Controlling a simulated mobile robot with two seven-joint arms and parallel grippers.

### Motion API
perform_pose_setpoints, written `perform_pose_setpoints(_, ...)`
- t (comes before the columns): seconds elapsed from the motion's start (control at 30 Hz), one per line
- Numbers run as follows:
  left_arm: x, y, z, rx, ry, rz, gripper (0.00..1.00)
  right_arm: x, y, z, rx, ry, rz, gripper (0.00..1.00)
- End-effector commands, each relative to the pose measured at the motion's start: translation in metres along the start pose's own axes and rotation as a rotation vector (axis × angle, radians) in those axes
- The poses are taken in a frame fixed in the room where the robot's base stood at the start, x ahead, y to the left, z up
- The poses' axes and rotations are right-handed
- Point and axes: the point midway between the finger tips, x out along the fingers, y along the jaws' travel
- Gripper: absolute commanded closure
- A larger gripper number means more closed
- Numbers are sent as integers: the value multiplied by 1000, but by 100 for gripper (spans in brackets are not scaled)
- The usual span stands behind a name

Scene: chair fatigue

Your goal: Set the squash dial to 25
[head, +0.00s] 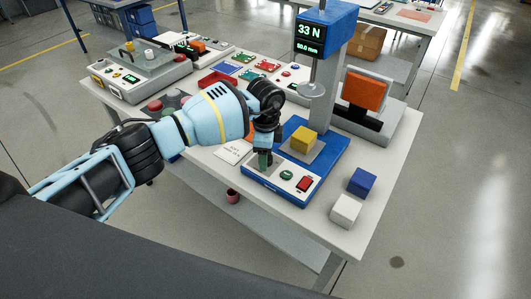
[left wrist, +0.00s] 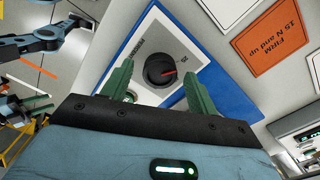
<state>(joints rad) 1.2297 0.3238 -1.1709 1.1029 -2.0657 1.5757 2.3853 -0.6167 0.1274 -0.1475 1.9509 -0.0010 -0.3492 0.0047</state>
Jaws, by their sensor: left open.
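The squash dial (left wrist: 160,69) is a round black knob with a red pointer line, on a white panel with a blue edge. A small mark that looks like 25 is printed beside it. My left gripper (left wrist: 158,72) is open, with its green fingers on either side of the dial; I cannot tell whether they touch it. In the head view my left gripper (head: 264,160) points down over the left end of the press's front panel (head: 281,183) and hides the dial. The press display (head: 309,38) reads 33 N and 80.0 mm.
A yellow block (head: 303,139) sits on the press plate beneath the round press foot (head: 313,89). An orange card (left wrist: 276,38) lies nearby.

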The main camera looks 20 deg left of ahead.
Motion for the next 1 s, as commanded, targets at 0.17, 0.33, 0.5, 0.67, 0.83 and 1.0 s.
perform_pose_setpoints(0.17,-25,-1,0,1,1,-3,41,0,0,2,1,-5,-1,64)
perform_pose_setpoints(0.33,-53,-1,0,0,2,-5,41,0,0,2,1,-3,0,64)
perform_pose_setpoints(0.5,-70,-1,0,-1,1,-3,41,0,0,2,1,-3,0,64)
perform_pose_setpoints(0.67,-75,0,0,-1,1,-2,41,0,0,2,1,-3,0,64)
perform_pose_setpoints(0.83,-75,0,0,-1,1,-2,41,0,0,2,1,-3,0,64)
perform_pose_setpoints(1.0,-75,0,0,-1,1,-2,41,0,0,1,1,-3,0,64)
